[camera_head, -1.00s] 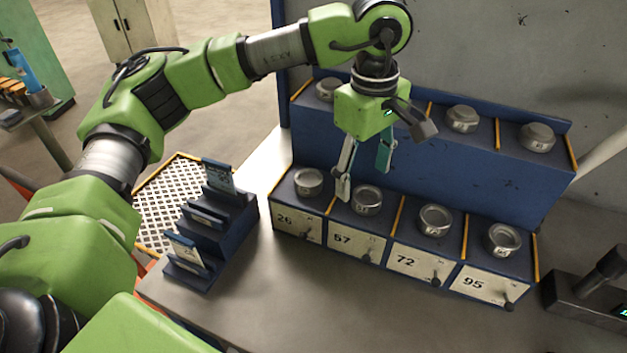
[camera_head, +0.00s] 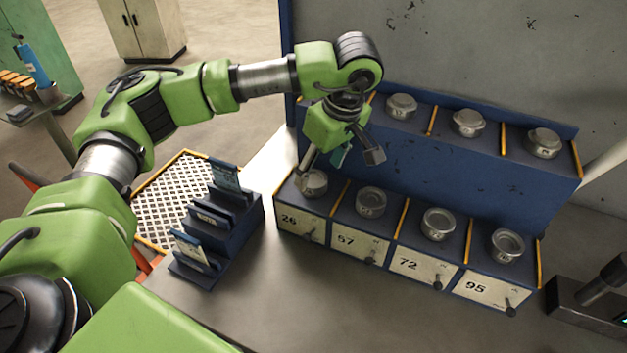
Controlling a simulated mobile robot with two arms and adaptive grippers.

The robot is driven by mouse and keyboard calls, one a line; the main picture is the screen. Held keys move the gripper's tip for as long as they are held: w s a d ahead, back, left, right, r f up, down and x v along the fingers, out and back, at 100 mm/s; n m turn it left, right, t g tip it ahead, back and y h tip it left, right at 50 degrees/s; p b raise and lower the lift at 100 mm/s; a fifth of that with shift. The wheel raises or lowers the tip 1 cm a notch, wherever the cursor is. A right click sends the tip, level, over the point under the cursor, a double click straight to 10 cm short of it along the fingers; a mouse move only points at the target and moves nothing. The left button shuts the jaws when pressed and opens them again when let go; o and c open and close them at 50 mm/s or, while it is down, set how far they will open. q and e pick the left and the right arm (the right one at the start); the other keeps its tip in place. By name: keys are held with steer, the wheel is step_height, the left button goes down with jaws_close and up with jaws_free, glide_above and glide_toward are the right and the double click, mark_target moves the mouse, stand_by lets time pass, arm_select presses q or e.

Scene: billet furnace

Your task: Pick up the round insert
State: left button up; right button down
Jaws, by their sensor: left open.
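Several round metal inserts sit on a blue two-tier rack (camera_head: 440,165). On the back tier I see inserts at the left (camera_head: 401,106), middle (camera_head: 467,122) and right (camera_head: 544,142). My left gripper (camera_head: 319,168) is open, its fingers pointing down over the insert above label 26. One finger is at that insert's left edge; I cannot tell whether it touches. My right gripper is not in view.
A dark blue card holder (camera_head: 222,235) with upright cards stands left of the rack. A dark device (camera_head: 592,300) stands at the right. The grey table front (camera_head: 330,310) is clear. Yellow dividers separate the rack's bays. A wall rises behind the rack.

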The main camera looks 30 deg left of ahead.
mark_target(314, 180)
arm_select(q)
steer(key=x, duration=0.1)
steer(key=p+x, duration=0.1)
steer(key=x, duration=0.1)
steer(key=shift+a+f+p, duration=0.2)
steer(key=shift+a+p, duration=0.1)
steer(key=shift+a, duration=0.05)
steer(key=shift+f, duration=0.35)
steer(key=shift+w+r, duration=0.1)
jaws_close()
steer(key=shift+r, duration=0.1)
